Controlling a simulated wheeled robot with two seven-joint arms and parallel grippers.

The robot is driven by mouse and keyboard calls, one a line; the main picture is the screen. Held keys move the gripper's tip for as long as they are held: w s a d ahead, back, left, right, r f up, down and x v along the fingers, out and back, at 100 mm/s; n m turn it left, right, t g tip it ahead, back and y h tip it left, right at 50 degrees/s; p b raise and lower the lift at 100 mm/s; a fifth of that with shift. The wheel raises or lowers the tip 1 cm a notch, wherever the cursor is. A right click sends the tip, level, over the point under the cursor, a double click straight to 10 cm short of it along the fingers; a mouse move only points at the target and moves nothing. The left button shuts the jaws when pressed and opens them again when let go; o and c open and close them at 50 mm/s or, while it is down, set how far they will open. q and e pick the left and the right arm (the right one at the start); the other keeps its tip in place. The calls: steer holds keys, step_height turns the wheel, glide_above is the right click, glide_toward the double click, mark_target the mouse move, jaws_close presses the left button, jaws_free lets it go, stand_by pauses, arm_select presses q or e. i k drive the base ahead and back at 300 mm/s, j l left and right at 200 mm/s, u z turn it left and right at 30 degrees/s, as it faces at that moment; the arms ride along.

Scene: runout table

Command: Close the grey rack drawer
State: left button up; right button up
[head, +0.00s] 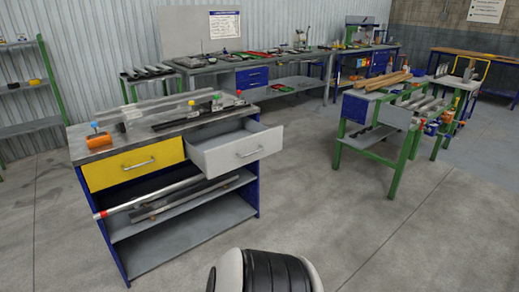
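The grey rack drawer (222,160) is pulled out on the right side of the blue-framed rack (160,250). Its front with a bar handle (250,152) stands well forward of the rack, and its open inside shows from above. The yellow drawer (117,174) to its left sits flush in the rack. Neither of my grippers is in view. A rounded white and black part of my own body shows at the bottom middle, apart from the rack.
Tools, an orange cylinder (99,141) and bars lie on the rack top. A green-legged table (377,152) stands to the right. The floor (340,220) before the rack is clear.

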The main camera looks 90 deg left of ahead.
mark_target(219, 149)
steer(key=j+u, duration=0.1)
steer(key=u, duration=2.75)
steer(key=i+u, duration=0.15)
steer(key=i, duration=0.3)
steer(key=i+l+u, duration=0.15)
steer(key=i, duration=0.35)
steer(key=i+l+u, duration=0.15)
steer(key=i, duration=0.3)
